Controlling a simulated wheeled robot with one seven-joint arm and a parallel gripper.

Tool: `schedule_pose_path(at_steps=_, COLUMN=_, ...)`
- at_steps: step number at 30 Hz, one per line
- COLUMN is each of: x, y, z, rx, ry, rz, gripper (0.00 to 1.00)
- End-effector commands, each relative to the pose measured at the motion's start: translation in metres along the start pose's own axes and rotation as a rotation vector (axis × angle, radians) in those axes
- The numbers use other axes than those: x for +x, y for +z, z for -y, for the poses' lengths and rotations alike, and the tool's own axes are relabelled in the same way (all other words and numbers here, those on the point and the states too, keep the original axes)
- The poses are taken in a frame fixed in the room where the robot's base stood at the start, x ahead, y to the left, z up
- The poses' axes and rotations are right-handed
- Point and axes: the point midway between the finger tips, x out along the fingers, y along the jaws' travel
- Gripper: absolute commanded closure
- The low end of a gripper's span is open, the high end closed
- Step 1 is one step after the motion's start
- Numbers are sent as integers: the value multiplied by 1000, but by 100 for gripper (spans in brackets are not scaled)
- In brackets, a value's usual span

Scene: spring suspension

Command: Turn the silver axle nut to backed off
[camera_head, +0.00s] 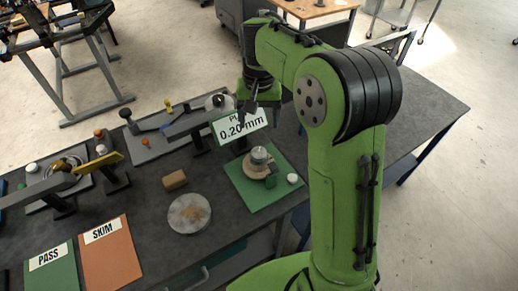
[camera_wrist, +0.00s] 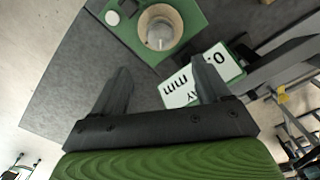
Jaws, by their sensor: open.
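A silver round piece, which looks like the axle nut (camera_head: 260,155), sits on top of a tan, ring-shaped part (camera_head: 252,171) on a green plate. In the wrist view the silver nut (camera_wrist: 159,37) shows inside the tan ring (camera_wrist: 145,22), beyond my fingertips. My gripper (camera_head: 248,112) is above the bench, up and slightly left of the nut in the head view, and apart from it. In the wrist view my gripper (camera_wrist: 160,72) has its two fingers wide apart with nothing between them. The nut's turn position cannot be read.
A white "0.20 mm" sign (camera_head: 240,126) stands close behind the green plate (camera_head: 270,195), near my gripper. A white knob (camera_head: 292,178) sits on the plate.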

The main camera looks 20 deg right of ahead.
Motion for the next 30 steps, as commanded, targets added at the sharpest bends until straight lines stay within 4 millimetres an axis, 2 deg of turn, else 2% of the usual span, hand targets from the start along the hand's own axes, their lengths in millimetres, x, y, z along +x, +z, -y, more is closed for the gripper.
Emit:
schedule_pose_path(at_steps=1, x=18, y=1, z=0, rx=0, ry=2, rz=6, gripper=24)
schedule_pose_path(at_steps=9, x=86, y=1, z=-1, rx=0, ry=1, rz=5, gripper=24)
schedule_pose_path(at_steps=15, x=122, y=1, z=0, rx=-2, ry=1, rz=3, gripper=24)
schedule_pose_path(at_steps=19, x=130, y=0, z=0, rx=-1, ry=0, rz=-1, gripper=24)
schedule_pose_path(at_steps=26, x=130, y=0, z=0, rx=-1, ry=0, rz=-1, gripper=24)
schedule_pose_path(at_steps=30, x=130, y=0, z=0, rx=-1, ry=0, rz=-1, gripper=45)
